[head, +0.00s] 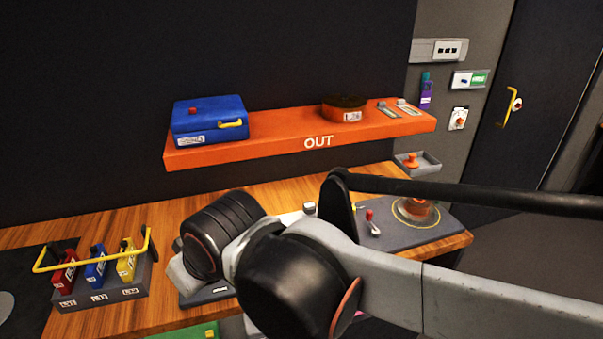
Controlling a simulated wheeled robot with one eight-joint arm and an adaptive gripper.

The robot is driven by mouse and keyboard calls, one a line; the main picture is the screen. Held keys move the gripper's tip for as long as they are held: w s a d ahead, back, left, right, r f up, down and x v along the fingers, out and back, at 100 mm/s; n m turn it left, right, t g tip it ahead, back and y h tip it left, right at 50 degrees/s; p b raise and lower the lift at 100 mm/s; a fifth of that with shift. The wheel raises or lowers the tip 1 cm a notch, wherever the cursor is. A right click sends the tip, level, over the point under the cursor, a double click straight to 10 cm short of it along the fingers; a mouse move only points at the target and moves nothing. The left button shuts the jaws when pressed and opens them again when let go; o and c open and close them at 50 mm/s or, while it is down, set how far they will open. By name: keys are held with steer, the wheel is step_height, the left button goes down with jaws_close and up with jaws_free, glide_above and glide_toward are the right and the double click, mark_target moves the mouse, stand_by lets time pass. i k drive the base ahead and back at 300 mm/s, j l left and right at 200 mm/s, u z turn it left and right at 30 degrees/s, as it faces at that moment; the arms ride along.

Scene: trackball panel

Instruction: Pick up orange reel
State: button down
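A round, low, dark-topped reel (344,108) with an orange-red side and a white label sits on the orange shelf marked OUT (270,146), right of its middle. It is the thing that best fits the orange reel. Nothing touches it. My arm crosses the lower right and middle of the head view, below the shelf. My gripper's fingers do not show, so I cannot tell what they hold.
A blue case (208,120) stands on the shelf's left; metal plates (388,110) lie right of the reel. Below, the wooden bench (130,214) holds a caddy (105,293) with red, blue and yellow items, and a trackball panel (440,221). A grey tray (428,167) sits beneath the shelf.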

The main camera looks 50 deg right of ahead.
mark_target(416, 207)
steer(key=z, duration=2.6)
steer(key=j+z, duration=0.25)
steer(key=z, duration=0.25)
steer(key=j+z, duration=0.25)
steer(key=z, duration=0.2)
steer(key=k+j+z, duration=0.1)
steer(key=z, duration=0.4)
steer(key=k+j, duration=0.05)
steer(key=j, duration=0.05)
